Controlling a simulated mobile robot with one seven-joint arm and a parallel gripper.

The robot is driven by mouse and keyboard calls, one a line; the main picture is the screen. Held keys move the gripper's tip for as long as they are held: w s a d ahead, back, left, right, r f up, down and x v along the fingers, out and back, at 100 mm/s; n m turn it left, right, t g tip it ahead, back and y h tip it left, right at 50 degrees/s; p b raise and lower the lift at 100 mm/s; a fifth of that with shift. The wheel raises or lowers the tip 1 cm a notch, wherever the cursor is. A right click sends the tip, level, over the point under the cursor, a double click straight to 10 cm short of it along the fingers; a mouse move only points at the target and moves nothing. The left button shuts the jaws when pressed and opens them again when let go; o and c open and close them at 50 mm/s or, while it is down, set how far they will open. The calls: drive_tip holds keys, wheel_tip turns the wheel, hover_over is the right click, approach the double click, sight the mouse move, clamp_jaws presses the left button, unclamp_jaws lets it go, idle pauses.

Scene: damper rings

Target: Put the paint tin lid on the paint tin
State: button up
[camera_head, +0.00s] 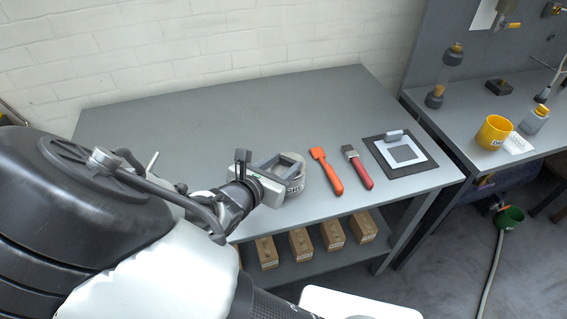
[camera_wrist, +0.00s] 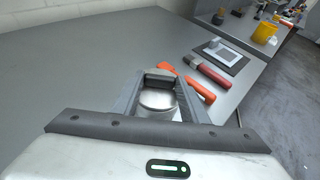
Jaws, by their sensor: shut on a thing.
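The paint tin (camera_head: 296,185) is a short, pale grey can with a dark-lettered label, near the front edge of the bench. My gripper (camera_head: 281,165) is over it, fingers closed in from the left. In the wrist view my gripper (camera_wrist: 162,78) has its two grey fingers on either side of a round, shiny silver piece, which I take to be the paint tin lid (camera_wrist: 158,99). It is at the top of the tin. The fingers hide much of both, and I cannot tell whether the lid is seated or just above the rim.
Right of the tin lie an orange scraper (camera_head: 326,171) and a red-handled brush (camera_head: 357,167), then a dark mat (camera_head: 424,170) with a white sheet. The bench (camera_head: 220,120) is clear behind and left. A yellow cup (camera_head: 493,132) stands on another bench.

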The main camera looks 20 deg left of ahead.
drive_tip(key=shift+f+b, duration=0.35)
drive_tip(key=shift+f, duration=0.1)
drive_tip(key=o, duration=1.1)
drive_tip(key=p+v, duration=0.2)
drive_tip(key=v, duration=1.5)
drive_tip(key=shift+s+a, duration=0.1)
drive_tip(key=shift+s, duration=0.1)
